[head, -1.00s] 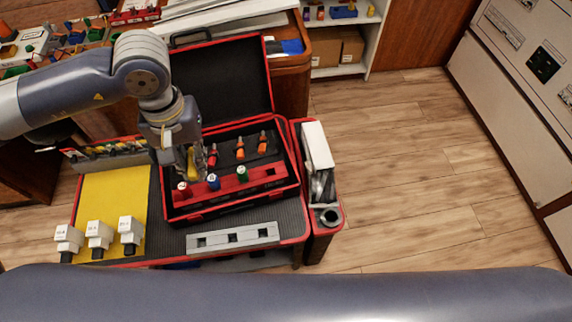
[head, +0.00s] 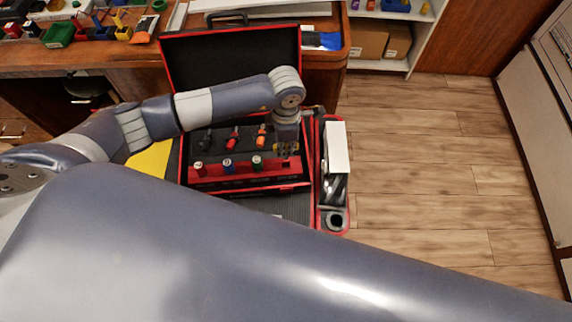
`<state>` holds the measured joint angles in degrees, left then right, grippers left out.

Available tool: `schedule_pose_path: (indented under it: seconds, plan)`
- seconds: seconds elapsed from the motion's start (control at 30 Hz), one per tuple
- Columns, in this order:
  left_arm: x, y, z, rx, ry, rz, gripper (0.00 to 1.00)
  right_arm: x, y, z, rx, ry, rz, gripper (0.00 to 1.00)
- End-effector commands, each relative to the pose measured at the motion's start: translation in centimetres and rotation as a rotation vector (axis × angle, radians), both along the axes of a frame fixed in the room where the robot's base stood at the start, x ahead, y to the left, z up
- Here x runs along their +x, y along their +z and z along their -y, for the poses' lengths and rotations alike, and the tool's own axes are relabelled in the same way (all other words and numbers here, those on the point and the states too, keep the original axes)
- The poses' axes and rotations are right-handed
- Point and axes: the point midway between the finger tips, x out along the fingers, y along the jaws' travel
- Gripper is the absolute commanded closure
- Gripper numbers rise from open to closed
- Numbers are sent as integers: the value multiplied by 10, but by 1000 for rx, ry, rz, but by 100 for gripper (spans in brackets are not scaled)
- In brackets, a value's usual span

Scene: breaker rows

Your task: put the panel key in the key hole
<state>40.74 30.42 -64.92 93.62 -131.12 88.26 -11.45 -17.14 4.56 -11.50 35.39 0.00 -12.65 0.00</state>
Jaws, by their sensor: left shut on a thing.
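My left gripper (head: 286,153) reaches into the right part of the open black and red case (head: 307,170). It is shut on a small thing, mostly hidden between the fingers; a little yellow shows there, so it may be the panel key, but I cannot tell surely. The fingertips are above or at the right end of the red strip (head: 235,175) along the case's front. The key hole cannot be made out; the gripper covers that end of the strip. My right gripper is out of view.
Red (head: 198,167), blue (head: 228,166) and green (head: 257,163) knobs stand on the strip's left part. Red (head: 233,138) and orange (head: 261,136) handled tools lie behind. A side tray with a white box (head: 336,148) stands right of the case. Open floor lies further right.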

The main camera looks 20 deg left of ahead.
Motion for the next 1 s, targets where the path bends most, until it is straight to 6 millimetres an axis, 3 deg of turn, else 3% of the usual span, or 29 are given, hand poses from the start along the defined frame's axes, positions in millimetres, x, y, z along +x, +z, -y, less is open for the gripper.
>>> schedule_pose_path:
  seconds: [0.2,0.53,1.0]
  plan:
    - [-2,-39,0,1,0,-5,100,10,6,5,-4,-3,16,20]
    - [-2,-78,0,2,-2,-4,100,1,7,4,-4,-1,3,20]
    - [-1,-91,0,1,-4,0,100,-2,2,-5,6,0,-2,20]
